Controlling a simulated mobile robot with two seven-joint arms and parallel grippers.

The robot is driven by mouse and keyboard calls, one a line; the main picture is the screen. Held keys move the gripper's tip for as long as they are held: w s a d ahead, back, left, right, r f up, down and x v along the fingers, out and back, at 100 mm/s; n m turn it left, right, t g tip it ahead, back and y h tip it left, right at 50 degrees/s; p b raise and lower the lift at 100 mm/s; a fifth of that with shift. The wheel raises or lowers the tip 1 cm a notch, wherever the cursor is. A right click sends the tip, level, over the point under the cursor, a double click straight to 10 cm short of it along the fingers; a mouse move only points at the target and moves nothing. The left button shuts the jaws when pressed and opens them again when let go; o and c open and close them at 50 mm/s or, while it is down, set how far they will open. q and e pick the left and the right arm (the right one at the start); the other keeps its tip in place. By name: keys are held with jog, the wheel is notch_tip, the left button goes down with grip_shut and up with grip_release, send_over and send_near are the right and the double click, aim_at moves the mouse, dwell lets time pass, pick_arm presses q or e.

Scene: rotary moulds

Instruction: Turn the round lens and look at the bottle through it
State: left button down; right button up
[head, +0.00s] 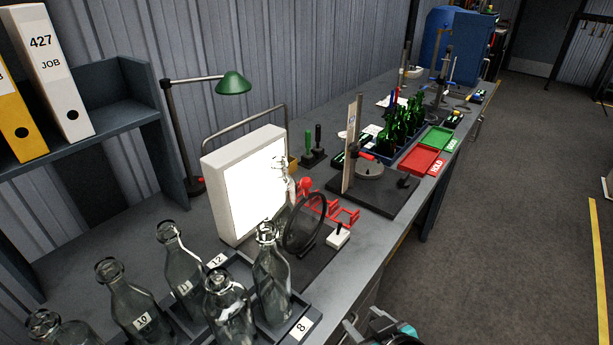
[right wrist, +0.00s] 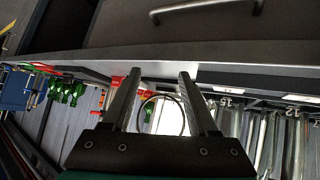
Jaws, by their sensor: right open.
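The round lens (head: 305,224) is a dark ring on a stand in front of the lit white panel (head: 243,190). It also shows in the right wrist view (right wrist: 161,117), between and beyond my fingers. A clear bottle (head: 281,172) is before the panel's right side, partly hidden by the lens; its lower part is hard to make out. My right gripper (head: 382,328) is at the bottom of the head view, off the bench's front edge. In the right wrist view my right gripper (right wrist: 160,77) has its fingers apart with nothing between them. My left gripper is not in view.
Several clear bottles, one in front (head: 271,275), stand in a numbered rack left of the lens. A small white block with a dark knob (head: 337,236) and a red frame (head: 340,212) are right of it. Farther back are a dark stand (head: 374,190) and red tray (head: 420,159).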

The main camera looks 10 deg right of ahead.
notch_tip(320, 180, up, 5)
jog(key=w+t, duration=0.1)
jog(key=n+t+y, duration=0.4)
jog(key=t, duration=0.2)
send_near(308, 187)
jog(key=x, duration=1.1)
jog(key=shift+w, duration=0.15)
grip_shut()
dwell(0.6)
